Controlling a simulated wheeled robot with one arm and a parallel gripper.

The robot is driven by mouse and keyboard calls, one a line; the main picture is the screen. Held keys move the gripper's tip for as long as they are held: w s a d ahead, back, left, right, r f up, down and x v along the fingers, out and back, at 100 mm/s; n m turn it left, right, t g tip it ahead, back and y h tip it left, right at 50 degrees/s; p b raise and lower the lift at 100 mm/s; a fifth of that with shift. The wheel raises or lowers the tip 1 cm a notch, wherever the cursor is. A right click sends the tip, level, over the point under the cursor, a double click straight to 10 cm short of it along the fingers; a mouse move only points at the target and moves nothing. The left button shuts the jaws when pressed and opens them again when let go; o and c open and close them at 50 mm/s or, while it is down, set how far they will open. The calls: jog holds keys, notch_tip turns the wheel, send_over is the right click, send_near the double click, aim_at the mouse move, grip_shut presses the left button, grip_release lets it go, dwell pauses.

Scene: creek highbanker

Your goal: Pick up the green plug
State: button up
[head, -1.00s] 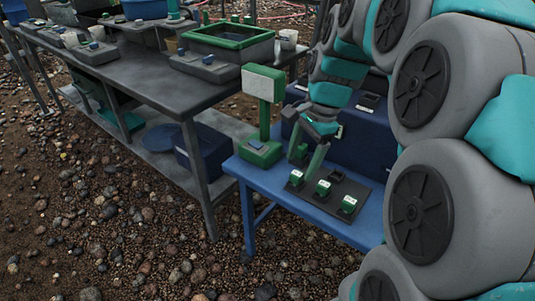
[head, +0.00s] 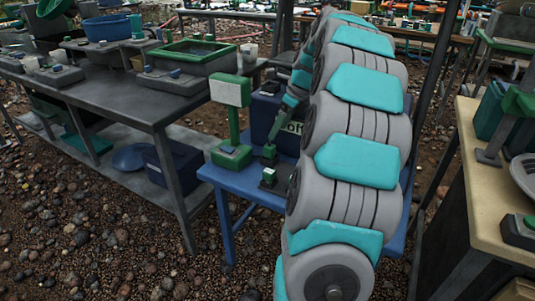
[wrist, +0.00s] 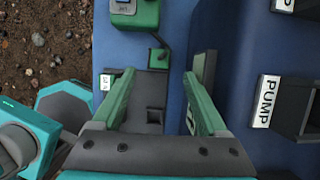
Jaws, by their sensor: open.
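My gripper (wrist: 159,78) is open in the wrist view, with its two green fingers apart over a dark panel (wrist: 142,84). Nothing is between the fingers except the panel and an empty square socket (wrist: 155,116). A small dark green piece with a bent top (wrist: 159,57) sits past the fingertips; I cannot tell whether it is the green plug. In the head view, a small green block with a pale face (head: 268,175) sits on the panel just below my gripper (head: 269,152). My arm hides most of the panel.
The panel lies on a blue bench (head: 232,183). A green stand with a sign (head: 231,90) rises at the bench's left. A dark blue case (head: 262,110) stands behind. A grey workbench (head: 130,105) is at left; a tan table (head: 483,190) is at right.

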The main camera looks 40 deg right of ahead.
aim_at(270, 146)
jog(key=x, duration=0.9)
grip_shut()
dwell(0.4)
